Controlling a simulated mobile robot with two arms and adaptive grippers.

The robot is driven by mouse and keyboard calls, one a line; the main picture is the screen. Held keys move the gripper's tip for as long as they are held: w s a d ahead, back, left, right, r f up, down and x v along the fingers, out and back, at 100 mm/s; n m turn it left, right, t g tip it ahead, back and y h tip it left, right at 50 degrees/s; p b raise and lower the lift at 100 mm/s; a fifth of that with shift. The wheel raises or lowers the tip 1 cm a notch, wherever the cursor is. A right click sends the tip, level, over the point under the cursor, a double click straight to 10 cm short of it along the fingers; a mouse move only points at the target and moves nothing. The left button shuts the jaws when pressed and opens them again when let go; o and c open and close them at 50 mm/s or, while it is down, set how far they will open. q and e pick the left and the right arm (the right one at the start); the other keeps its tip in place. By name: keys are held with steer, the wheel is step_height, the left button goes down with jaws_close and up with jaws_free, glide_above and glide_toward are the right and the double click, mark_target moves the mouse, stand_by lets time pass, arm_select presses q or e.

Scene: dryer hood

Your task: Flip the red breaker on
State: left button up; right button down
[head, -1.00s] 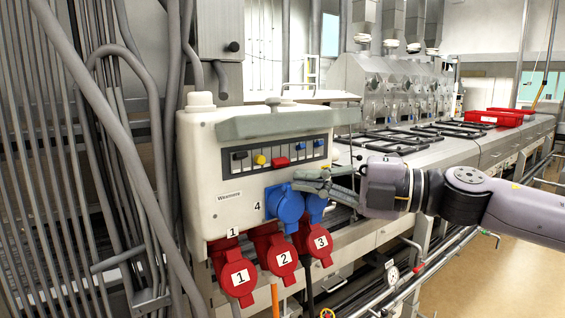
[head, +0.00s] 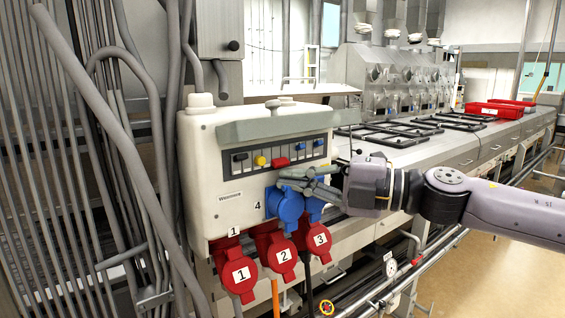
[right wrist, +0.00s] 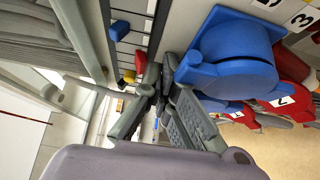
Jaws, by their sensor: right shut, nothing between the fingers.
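The red breaker (head: 281,162) is in the switch row on the front of a white power box (head: 205,165), between a yellow switch (head: 261,160) and blue switches (head: 302,146). It appears lower in its slot than the blue ones. My right gripper (head: 284,180) is shut and empty, with its fingertips just below the red breaker, in front of the blue socket's top. In the right wrist view, the red breaker (right wrist: 141,64) is just beyond the shut fingertips (right wrist: 160,90); I cannot tell whether they touch. My left gripper is not in view.
A grey hood (head: 275,126) overhangs the switch row. A large blue socket (head: 285,207) juts out right by my fingers, and red sockets (head: 240,272) hang below. Grey pipes (head: 110,130) stand left. A long metal counter (head: 400,155) extends right.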

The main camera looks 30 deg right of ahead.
steer(key=shift+s+d+b, duration=0.1)
steer(key=shift+b, duration=0.2)
steer(key=shift+r, duration=0.2)
steer(key=shift+r+p, duration=0.8)
steer(key=shift+p, duration=0.05)
steer(key=shift+s+d+f+b, duration=0.35)
steer(key=shift+s+d+b, duration=0.05)
steer(key=shift+b, duration=0.55)
steer(key=b+v, duration=0.5)
steer(key=v, duration=0.1)
steer(key=shift+a, duration=0.1)
